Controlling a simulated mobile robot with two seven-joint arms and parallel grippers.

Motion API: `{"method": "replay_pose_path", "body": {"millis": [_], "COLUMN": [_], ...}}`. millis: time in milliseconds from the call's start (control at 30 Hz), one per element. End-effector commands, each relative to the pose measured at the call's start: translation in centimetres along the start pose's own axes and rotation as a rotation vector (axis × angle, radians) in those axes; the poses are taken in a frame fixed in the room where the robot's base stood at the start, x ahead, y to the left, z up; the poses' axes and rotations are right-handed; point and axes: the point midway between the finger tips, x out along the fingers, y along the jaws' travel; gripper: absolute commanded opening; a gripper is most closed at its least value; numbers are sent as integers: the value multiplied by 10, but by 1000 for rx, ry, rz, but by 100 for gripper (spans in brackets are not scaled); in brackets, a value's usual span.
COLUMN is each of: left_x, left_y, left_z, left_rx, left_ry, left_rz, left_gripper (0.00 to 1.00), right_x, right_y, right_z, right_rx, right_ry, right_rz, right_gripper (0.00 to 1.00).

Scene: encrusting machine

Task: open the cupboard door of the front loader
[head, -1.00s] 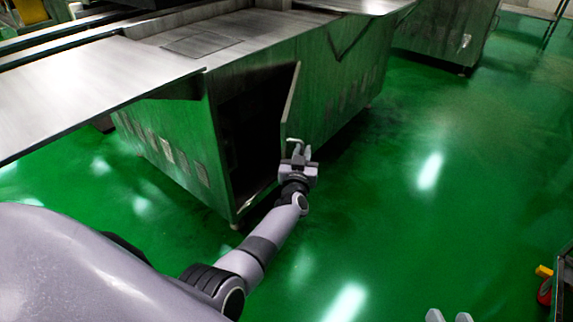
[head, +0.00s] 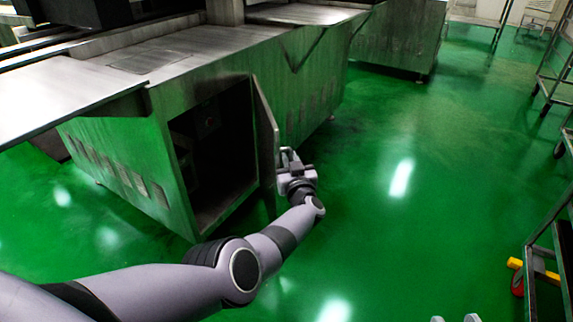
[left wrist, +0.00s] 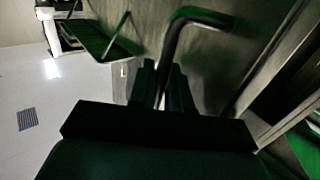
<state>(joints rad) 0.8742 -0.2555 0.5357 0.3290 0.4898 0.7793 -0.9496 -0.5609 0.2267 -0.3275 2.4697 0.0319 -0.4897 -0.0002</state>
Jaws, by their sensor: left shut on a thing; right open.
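The cupboard door (head: 266,140) of the front loader (head: 120,150) stands wide open, swung out to the right of the dark opening (head: 212,150). My left gripper (head: 288,163) is at the outer face of the door, shut on its handle. In the left wrist view the bent metal handle (left wrist: 185,22) runs down between the fingers of my left gripper (left wrist: 163,85). The fingers hide part of the handle. Only the fingertips of my right gripper (head: 456,319) show at the bottom edge of the head view, apart and empty.
The green floor (head: 400,230) right of the door is clear. A metal rack (head: 545,240) stands at the right edge, with a red and yellow object (head: 518,272) by it. Another machine body (head: 400,40) stands behind.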

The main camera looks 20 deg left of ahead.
Motion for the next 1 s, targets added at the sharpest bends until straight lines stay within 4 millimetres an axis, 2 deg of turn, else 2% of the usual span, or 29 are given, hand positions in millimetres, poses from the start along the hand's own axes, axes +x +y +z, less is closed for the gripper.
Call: {"method": "replay_pose_path", "body": {"millis": [33, 400, 433, 467, 500, 1000], "left_x": [-6, -6, -6, -6, -6, -4], "left_y": [9, 10, 10, 10, 10, 5], "left_z": [1, 0, 0, 0, 0, -1], "left_rx": [0, 2, 2, 2, 2, 0], "left_ry": [-6, -4, -4, -4, -4, -3], "left_rz": [14, 15, 16, 16, 15, 7], "left_gripper": [0, 0, 21, 30, 33, 33], "right_x": [0, 0, 0, 0, 0, -1], "right_y": [0, 0, 0, 0, 0, -1], "right_z": [0, -1, -1, -1, -1, -2], "right_rx": [-2, -3, -3, -3, -3, 1], "right_ry": [2, 4, 4, 3, 3, 0], "right_rz": [1, 1, 1, 1, 1, -2], "right_gripper": [43, 43, 43, 43, 43, 43]}}
